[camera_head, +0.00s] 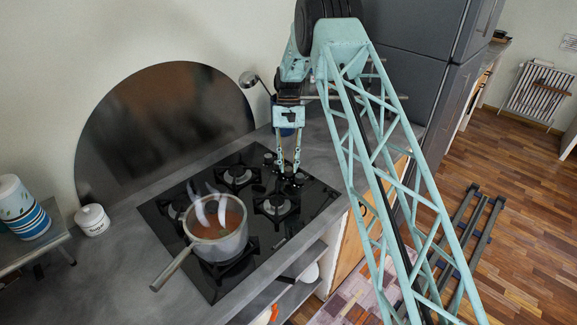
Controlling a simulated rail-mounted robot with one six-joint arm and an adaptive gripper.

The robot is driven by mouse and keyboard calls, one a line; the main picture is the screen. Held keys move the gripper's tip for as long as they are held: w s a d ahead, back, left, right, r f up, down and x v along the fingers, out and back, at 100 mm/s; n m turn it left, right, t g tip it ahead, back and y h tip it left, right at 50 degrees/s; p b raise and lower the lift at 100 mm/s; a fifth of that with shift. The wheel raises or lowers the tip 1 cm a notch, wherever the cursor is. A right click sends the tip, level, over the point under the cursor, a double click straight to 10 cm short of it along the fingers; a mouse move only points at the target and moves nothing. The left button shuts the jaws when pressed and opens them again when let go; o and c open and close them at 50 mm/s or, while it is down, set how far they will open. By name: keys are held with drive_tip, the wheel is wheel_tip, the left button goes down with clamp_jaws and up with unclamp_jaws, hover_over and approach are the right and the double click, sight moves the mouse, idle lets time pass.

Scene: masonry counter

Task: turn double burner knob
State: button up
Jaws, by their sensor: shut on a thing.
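My gripper (288,171) points down at the right part of the black gas cooktop (225,169). Its two fingertips are shut on a small dark burner knob (289,178), one finger on each side. The fingers partly hide the knob, and its turned angle cannot be read. Another dark knob (269,158) shows just left of the fingers. Which burner the held knob belongs to cannot be told.
A steaming pot (216,228) of reddish liquid stands on the front left burner, its handle pointing toward the front left. Two right burners (276,206) are bare. A ladle-like metal item (249,79) is behind the gripper.

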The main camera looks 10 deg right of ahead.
drive_tip(key=o, duration=0.6)
drive_tip(key=shift+c, duration=0.2)
drive_tip(key=shift+r, duration=0.15)
drive_tip(key=v, duration=1.1)
drive_tip(key=shift+w+r, duration=0.2)
drive_tip(key=shift+r, duration=0.15)
drive_tip(key=shift+r, duration=0.1)
